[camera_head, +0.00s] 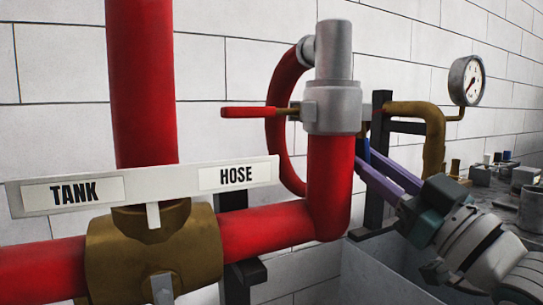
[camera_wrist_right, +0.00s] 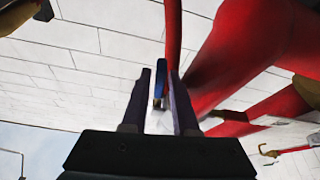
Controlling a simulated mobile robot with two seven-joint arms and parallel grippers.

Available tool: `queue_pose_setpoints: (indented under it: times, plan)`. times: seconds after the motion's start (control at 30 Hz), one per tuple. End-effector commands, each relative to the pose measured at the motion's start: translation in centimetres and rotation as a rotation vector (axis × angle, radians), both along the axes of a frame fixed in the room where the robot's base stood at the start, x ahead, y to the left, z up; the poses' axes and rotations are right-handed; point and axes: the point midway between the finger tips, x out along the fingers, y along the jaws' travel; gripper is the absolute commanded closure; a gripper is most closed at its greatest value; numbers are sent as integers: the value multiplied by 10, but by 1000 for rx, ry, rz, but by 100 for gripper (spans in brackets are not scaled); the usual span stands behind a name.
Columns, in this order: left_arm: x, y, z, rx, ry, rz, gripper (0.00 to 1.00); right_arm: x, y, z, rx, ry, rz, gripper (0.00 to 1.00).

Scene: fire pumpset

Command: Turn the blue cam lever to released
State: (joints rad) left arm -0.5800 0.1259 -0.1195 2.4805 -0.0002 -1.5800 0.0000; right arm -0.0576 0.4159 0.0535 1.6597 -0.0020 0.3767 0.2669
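The blue cam lever (camera_head: 364,150) shows as a small blue strip just right of the red riser pipe, below the grey coupling (camera_head: 332,108). Most of it is hidden in the head view. In the right wrist view the blue lever (camera_wrist_right: 159,82) stands upright between the two fingers, with a gap on each side. My right gripper (camera_head: 366,161) reaches in from the lower right with its purple fingers apart. In the right wrist view the gripper (camera_wrist_right: 160,72) is open around the lever and not closed on it. My left gripper is not in view.
A red-handled lever (camera_head: 250,112) sticks out left from the coupling. A brass pipe (camera_head: 428,125) with a gauge (camera_head: 467,80) stands at the right. A TANK/HOSE plate (camera_head: 150,184) and brass valve (camera_head: 150,252) are at the left. A cluttered bench (camera_head: 495,197) lies far right.

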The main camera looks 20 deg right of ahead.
Motion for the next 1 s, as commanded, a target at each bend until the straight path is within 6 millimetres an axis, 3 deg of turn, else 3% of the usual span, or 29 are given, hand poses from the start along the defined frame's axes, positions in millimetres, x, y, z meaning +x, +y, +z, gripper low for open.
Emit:
queue_pose_setpoints:
  times: [0.13, 0.43, 0.7, 1.0]
  plan:
    - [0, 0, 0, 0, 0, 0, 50, 11, 2, 5, 0, 0, 1, 72]
    - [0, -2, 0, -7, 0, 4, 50, 13, 2, 5, 0, 1, 1, 72]
    - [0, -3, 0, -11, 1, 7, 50, 13, 2, 5, 0, 1, 1, 100]
    - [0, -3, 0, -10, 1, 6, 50, 13, 2, 5, 0, 1, 1, 100]
